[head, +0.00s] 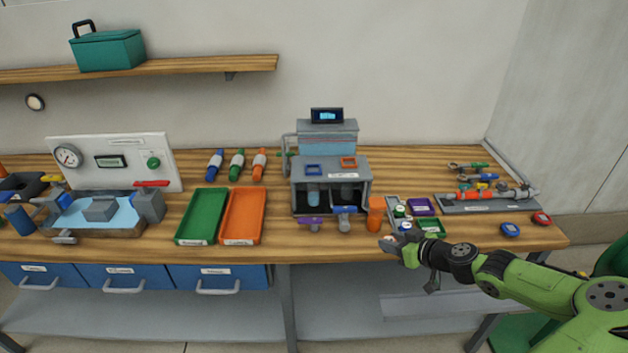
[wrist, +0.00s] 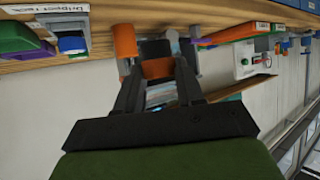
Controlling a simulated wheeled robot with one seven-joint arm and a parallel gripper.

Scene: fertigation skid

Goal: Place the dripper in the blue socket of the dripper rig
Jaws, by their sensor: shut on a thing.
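The dripper rig (head: 300,199) is a grey machine at the middle of the bench, with a small display on top. Its blue socket (head: 314,169) is a blue square frame on the upper deck, left of an orange one (head: 348,162). I see nothing in the blue socket. My gripper (head: 388,243) is at the bench's front edge, low and to the right of the rig. Its fingers also show in the wrist view (wrist: 157,78), shut on a small piece, taken as the dripper; its shape is unclear. An orange-brown patch shows between the fingertips there.
An orange cylinder (head: 375,213) stands right of the rig. A grey tray (head: 391,203) with small round parts and purple (head: 421,206) and green (head: 431,226) trays lie beyond my gripper. Purple and blue handled parts stick out at the rig's front. Green and orange trays lie left.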

